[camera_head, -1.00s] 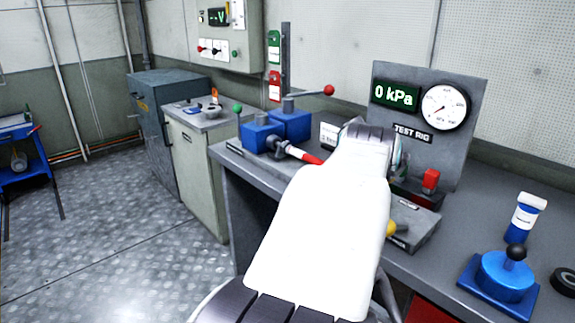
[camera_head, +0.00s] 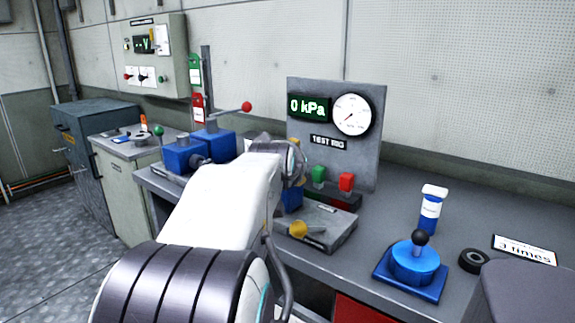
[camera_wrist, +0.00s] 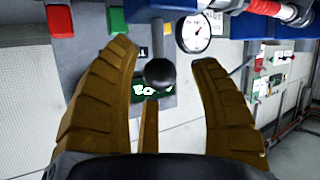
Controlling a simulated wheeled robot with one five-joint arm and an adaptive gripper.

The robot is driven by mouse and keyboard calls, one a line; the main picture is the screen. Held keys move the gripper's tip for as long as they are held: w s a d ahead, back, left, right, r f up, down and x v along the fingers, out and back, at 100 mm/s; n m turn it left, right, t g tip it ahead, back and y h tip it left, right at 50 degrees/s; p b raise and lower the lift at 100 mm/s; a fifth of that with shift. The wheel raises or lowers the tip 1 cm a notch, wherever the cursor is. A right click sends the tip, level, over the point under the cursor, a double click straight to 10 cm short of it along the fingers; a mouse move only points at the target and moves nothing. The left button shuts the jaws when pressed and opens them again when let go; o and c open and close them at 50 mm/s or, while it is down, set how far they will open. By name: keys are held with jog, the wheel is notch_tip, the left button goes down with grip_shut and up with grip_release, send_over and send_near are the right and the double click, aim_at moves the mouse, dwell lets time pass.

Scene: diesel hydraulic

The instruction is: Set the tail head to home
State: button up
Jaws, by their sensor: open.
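I cannot tell which part is the tail head. Two blue blocks, a front one (camera_head: 184,157) and a rear one (camera_head: 214,143), stand at the bench's left end. A lever with a red ball (camera_head: 247,106) rises from the rear block, and a green ball (camera_head: 160,131) shows beside the front one. My gripper (camera_wrist: 165,55) is open, its brown fingers apart. A black ball (camera_wrist: 159,72) appears between them in the wrist view; I cannot tell whether they touch it. In the head view my arm hides most of the gripper.
The test rig panel (camera_head: 370,170) with gauge (camera_head: 352,115) reads 0 kPa. A black-knobbed blue device (camera_head: 415,266), bottle (camera_head: 431,212) and black ring (camera_head: 474,260) stand right.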

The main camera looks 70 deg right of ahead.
jog(key=shift+w+d+f, duration=0.1)
jog(key=shift+d+f, duration=0.1)
jog(key=shift+d, duration=0.3)
jog(key=shift+o, duration=0.3)
grip_shut()
